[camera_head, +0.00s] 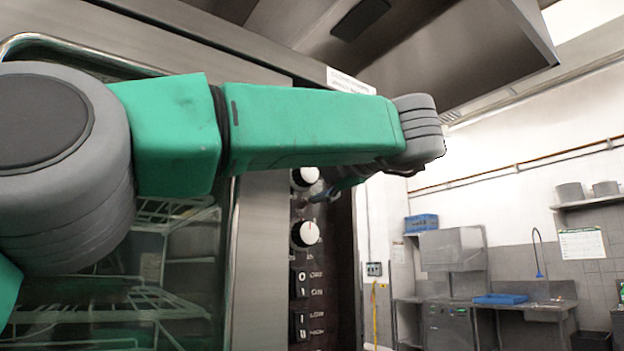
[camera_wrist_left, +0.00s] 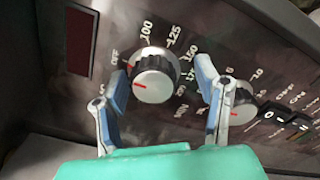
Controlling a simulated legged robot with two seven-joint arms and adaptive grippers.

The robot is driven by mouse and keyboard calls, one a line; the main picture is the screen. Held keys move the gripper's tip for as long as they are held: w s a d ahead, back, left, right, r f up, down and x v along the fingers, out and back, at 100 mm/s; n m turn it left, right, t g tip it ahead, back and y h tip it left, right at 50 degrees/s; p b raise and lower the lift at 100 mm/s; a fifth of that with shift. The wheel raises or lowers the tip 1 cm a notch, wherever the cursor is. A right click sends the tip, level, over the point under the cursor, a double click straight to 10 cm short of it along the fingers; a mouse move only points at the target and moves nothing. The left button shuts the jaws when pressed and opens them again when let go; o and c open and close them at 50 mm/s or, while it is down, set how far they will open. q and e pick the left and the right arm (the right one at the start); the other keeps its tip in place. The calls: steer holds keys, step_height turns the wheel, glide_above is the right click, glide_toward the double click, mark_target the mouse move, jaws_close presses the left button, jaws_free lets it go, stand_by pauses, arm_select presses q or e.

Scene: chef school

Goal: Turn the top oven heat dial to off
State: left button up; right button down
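The top heat dial is a black knob with a white face (camera_head: 306,177) on the dark control panel, partly hidden by my left arm. In the left wrist view the dial (camera_wrist_left: 153,84) has temperature numbers around it. Its red mark points left in the picture, and the OFF label (camera_wrist_left: 116,57) is at its upper left. My left gripper (camera_head: 334,188) is in front of the panel at the dial. In the left wrist view its blue-tipped fingers (camera_wrist_left: 162,78) are open, one on each side of the dial. I cannot tell whether they touch it. The right gripper is out of view.
A second dial (camera_head: 305,234) sits below, with rocker switches (camera_head: 299,284) under it. The glass oven door (camera_head: 190,260) with racks inside is left of the panel. A metal hood (camera_head: 440,60) hangs above. A sink area (camera_head: 530,300) is far right.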

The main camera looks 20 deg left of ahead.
arm_select(q)
steer(key=shift+s+r, duration=0.15)
steer(key=shift+s, duration=0.1)
steer(key=v, duration=1.2)
steer(key=shift+w, duration=0.15)
steer(key=shift+d, duration=0.1)
